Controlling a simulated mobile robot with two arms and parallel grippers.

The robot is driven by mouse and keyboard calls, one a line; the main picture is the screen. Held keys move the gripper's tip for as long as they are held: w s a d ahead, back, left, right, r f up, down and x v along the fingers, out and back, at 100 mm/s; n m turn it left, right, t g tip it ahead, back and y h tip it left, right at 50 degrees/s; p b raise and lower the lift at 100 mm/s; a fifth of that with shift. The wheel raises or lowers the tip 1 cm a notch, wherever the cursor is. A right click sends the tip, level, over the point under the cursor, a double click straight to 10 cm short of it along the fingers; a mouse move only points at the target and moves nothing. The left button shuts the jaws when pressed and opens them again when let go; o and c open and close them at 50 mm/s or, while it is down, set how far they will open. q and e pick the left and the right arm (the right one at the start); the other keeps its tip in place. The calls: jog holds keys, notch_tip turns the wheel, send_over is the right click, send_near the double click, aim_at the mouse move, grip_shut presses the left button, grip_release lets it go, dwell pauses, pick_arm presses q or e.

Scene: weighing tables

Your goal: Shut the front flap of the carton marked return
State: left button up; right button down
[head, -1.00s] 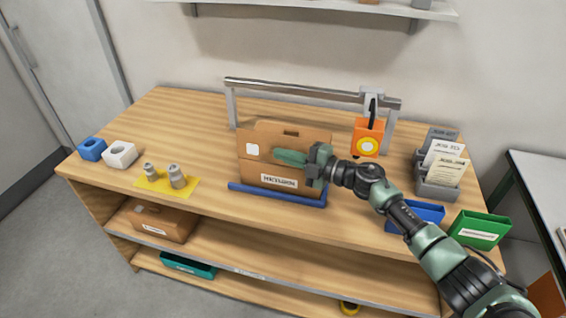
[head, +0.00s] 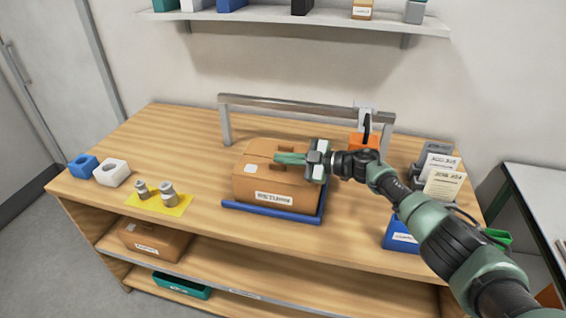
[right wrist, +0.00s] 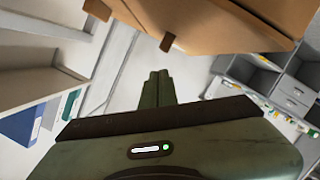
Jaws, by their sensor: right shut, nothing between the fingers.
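The brown carton (head: 262,185) with a white label on its front, which seems to read return, sits on a blue tray (head: 245,210) mid-table. Its front flap (head: 257,160), with a white sticker, now lies low over the top, and the box looks closed or nearly so. My right gripper (head: 278,158) is shut and empty, its fingers pointing left over the carton's top. I cannot tell whether they touch the flap. In the right wrist view, brown cardboard (right wrist: 215,22) fills the top, just beyond the shut fingers. My left gripper is not in view.
A metal frame (head: 290,103) with an orange hanging device (head: 362,141) stands behind the carton. Grey card holders (head: 412,186) and a blue bin (head: 398,236) are at right. Weights (head: 168,194) on a yellow mat (head: 160,205), plus white and blue blocks (head: 82,166), are at left.

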jog(key=shift+w+d+f+b, duration=0.15)
jog(key=shift+w+f+b, duration=0.35)
jog(key=shift+b, duration=0.1)
jog(key=shift+w+f+m+b, duration=0.1)
jog(key=shift+w+m+b, duration=0.05)
jog(key=shift+m+b, duration=0.3)
jog(key=shift+d, duration=0.1)
